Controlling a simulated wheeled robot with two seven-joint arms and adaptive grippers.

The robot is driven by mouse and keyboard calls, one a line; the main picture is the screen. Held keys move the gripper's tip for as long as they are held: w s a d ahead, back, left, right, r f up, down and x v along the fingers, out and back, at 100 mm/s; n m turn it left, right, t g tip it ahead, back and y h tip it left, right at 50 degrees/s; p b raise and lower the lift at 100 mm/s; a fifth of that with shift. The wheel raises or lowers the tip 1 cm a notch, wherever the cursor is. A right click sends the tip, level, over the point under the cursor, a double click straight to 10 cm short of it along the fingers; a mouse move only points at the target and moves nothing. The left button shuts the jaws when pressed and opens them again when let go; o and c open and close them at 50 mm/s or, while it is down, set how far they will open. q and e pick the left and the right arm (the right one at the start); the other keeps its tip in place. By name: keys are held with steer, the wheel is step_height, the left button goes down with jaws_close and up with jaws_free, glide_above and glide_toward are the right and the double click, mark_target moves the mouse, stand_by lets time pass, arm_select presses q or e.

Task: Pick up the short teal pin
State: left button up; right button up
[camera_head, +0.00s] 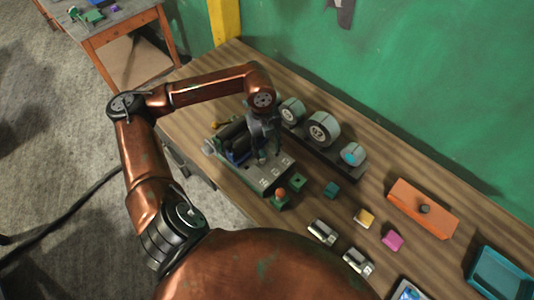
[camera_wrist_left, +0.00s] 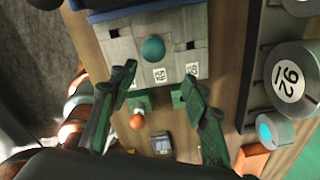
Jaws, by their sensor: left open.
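The short teal pin (camera_wrist_left: 153,50) shows its round teal top over a grey block (camera_wrist_left: 122,48) with square holes and small white number labels. In the head view, the pin (camera_head: 262,156) stands just below my left gripper (camera_head: 264,142). In the wrist view, my left gripper (camera_wrist_left: 159,74) is open, its two green fingers apart with nothing between the tips. The pin top appears just beyond the tips, between their lines; the exact gap in height cannot be told. The pin's lower part is hidden. My right gripper is not in view.
An orange-topped pin (camera_head: 280,192) stands in a green block beside the grey block. A rack holds numbered cylinders (camera_head: 323,127) close on the right. A teal cube (camera_head: 331,188), yellow block (camera_head: 364,218), pink block (camera_head: 392,240) and orange plate (camera_head: 424,208) lie on the table.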

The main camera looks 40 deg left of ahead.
mark_target(262, 157)
arm_select(q)
steer(key=shift+a+r+y, duration=0.15)
steer(key=shift+a+y, duration=0.25)
steer(key=shift+a, duration=0.6)
steer(key=shift+a+f+n, duration=0.2)
steer(key=shift+a+n, duration=0.1)
step_height(262, 157, down, 7)
steer(key=shift+d+f, duration=0.1)
steer(key=shift+f, duration=0.05)
steer(key=shift+c, duration=0.7)
jaws_close()
